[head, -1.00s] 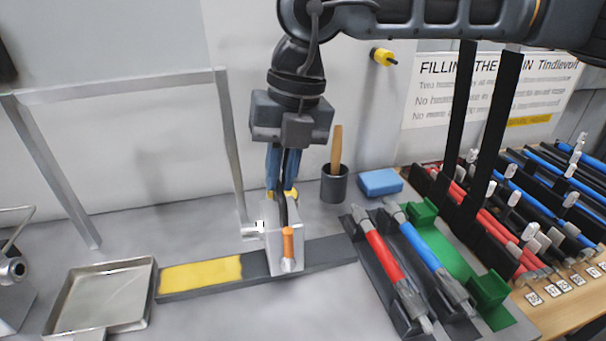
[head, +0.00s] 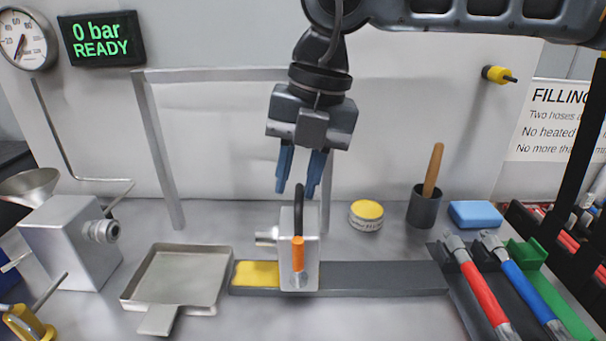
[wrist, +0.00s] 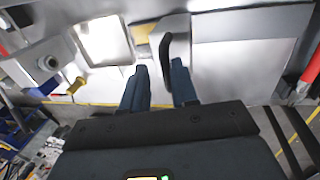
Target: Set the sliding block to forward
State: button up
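The sliding block (head: 311,254) is a silver block with an upright black handle (head: 299,208) and an orange grip (head: 297,251) on its front. It sits on a dark rail (head: 390,278), at the right edge of the visible yellow section (head: 257,274). My gripper (head: 296,193) is open and empty, pointing down with its blue fingers spread around the level of the handle's top. In the wrist view, the black handle (wrist: 166,55) shows just beyond the gap between the open fingers (wrist: 159,67). I cannot tell whether a finger touches it.
A metal tray (head: 133,296) lies left of the rail. A yellow-lidded tin (head: 366,216), a dark cup (head: 423,207) with a wooden handle and a blue sponge (head: 475,214) stand behind it. Red (head: 484,294) and blue (head: 525,295) hoses lie right. The display (head: 101,39) reads "0 bar READY".

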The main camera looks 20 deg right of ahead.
jog(key=shift+o, duration=0.7)
jog(key=shift+d+r, duration=0.15)
jog(key=shift+r, duration=0.1)
jog(key=v, duration=0.7)
jog(key=shift+r, duration=0.1)
